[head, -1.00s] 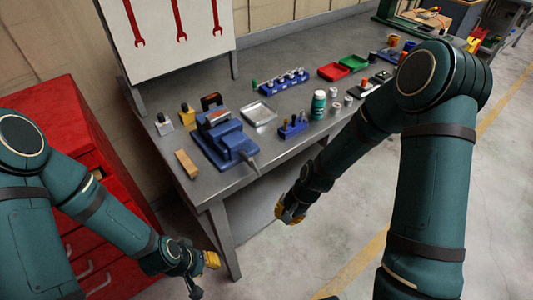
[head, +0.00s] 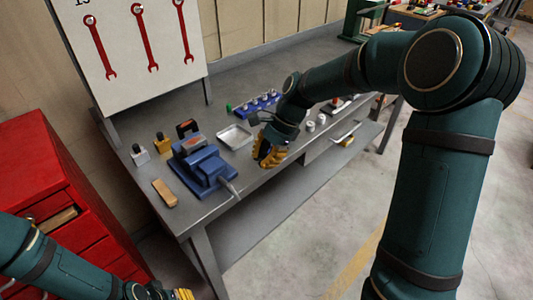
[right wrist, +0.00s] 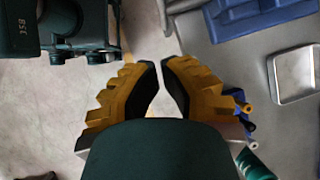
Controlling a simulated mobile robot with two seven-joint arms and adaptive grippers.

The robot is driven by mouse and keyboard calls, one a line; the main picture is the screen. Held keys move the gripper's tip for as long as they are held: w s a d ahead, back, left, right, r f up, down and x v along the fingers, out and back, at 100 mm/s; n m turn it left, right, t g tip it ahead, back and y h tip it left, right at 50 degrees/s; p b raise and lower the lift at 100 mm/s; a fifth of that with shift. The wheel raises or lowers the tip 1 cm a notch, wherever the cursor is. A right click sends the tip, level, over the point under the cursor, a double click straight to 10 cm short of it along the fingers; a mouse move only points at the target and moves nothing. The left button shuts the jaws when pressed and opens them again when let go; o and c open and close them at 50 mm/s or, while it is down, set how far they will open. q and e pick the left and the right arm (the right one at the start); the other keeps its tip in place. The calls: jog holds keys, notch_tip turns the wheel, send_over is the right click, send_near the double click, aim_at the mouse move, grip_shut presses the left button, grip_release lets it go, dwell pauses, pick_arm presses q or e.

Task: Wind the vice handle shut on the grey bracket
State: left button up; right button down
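The blue vice (head: 200,165) stands on the bench near its front edge, left of my right gripper. Its grey handle (head: 229,188) sticks out at the front. The vice also shows at the top right of the right wrist view (right wrist: 245,18). I cannot clearly make out the grey bracket at the jaws. My right gripper (head: 268,155) is beside the bench's front edge, to the right of the handle and apart from it. In the right wrist view its yellow fingers (right wrist: 157,64) have a narrow empty gap between the tips. My left gripper (head: 170,293) is cut off at the bottom edge.
A metal tray (head: 235,136) lies right of the vice, with a blue rack (head: 262,103) behind it. A wooden block (head: 164,193) lies left of the vice. Small blocks (head: 140,155) stand behind it. A red drawer cabinet (head: 55,190) is at the left. Floor in front is clear.

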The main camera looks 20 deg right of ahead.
jog(key=a+f+b, duration=0.2)
jog(key=a+f, duration=0.3)
jog(key=a, duration=0.1)
jog(key=shift+s+a+f, duration=0.2)
jog(key=shift+s+f, duration=0.05)
jog(key=shift+s, duration=0.1)
jog(key=shift+s+a+p, duration=0.15)
jog(key=shift+a+p, duration=0.4)
jog(key=shift+p, duration=0.15)
